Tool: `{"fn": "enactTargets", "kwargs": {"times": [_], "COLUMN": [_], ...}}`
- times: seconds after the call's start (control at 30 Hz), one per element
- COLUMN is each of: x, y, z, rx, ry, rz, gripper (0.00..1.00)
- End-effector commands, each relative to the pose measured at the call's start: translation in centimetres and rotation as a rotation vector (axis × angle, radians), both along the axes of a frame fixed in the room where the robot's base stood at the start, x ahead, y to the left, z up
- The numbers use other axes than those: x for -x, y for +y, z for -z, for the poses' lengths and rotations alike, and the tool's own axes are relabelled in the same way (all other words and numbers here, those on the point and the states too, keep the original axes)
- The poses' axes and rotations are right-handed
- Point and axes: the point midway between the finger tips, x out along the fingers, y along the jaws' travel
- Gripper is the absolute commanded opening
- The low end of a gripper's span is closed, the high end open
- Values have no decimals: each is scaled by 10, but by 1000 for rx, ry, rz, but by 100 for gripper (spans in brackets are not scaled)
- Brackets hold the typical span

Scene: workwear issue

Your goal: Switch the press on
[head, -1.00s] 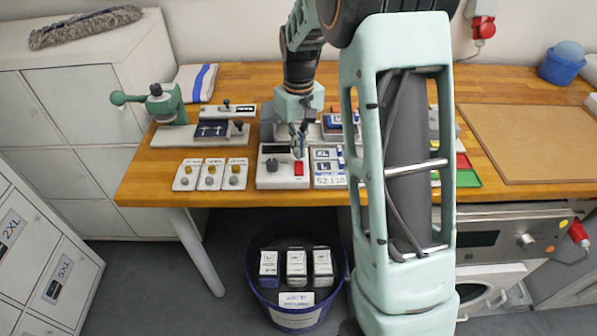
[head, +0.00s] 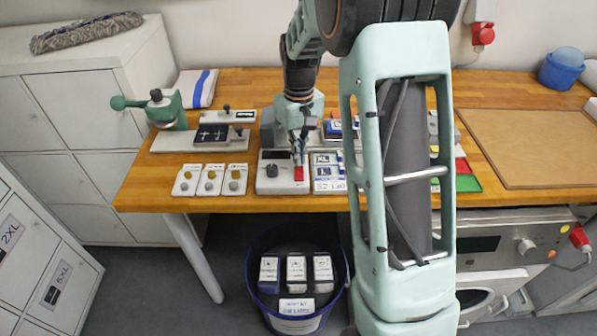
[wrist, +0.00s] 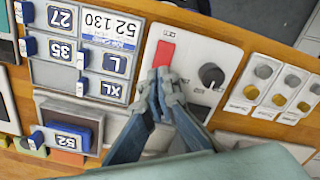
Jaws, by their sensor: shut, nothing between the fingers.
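The press's control panel is a white box (head: 267,185) at the front edge of the wooden table, with a red rocker switch (head: 299,174) on its right and a dark round knob (head: 272,170) on its left. In the wrist view the red switch (wrist: 164,53) and the knob (wrist: 211,75) show clearly. My gripper (head: 300,158) is shut and empty, pointing down over the panel. In the wrist view its fingertips (wrist: 160,74) are right beside the red switch's edge; I cannot tell whether they touch it. The press body behind is partly hidden by my arm.
Label boards (head: 327,171) with size tiles stand just right of the panel. Several small cards with round buttons (head: 210,180) lie to its left. A green hand press (head: 166,108) stands at the left. A blue bin (head: 254,290) with boxes is on the floor below.

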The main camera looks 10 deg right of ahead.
Motion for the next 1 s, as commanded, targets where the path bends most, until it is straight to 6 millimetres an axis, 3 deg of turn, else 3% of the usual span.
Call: {"fn": "enactTargets", "kwargs": {"times": [1.0], "x": [0], "y": [0], "z": [8], "rx": [0], "ry": [0], "rz": [0], "gripper": [0]}}
